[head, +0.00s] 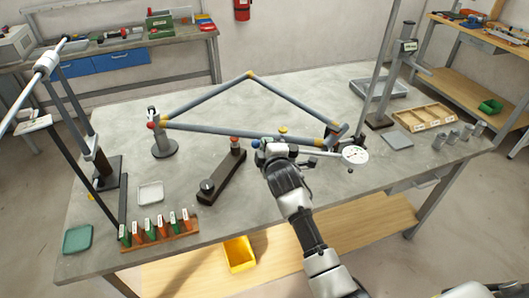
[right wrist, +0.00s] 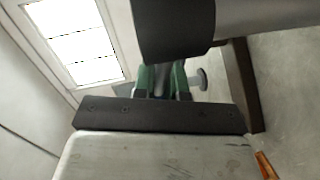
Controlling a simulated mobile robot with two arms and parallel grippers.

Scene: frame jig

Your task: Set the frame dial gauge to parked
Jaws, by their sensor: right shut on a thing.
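The dial gauge (head: 354,155) has a round white face and stands at the right front of the tube frame (head: 215,131), near the table's front edge. My right gripper (head: 275,148) is at the frame's lower right tube, left of the dial face. In the right wrist view its green finger pads (right wrist: 162,82) are closed together on something small, seemingly the gauge's arm; the pinched part is mostly hidden. A dark sleeve and grey tube (right wrist: 255,15) cross close in front of that camera. My left gripper is not in view.
A dark bar with a knob (head: 222,172) lies left of my right gripper. A rack of tagged parts (head: 158,240) stands at the left front. A tall post (head: 380,70) rises at the right. A wooden tray (head: 423,118) and several grey cylinders (head: 452,136) sit farther right.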

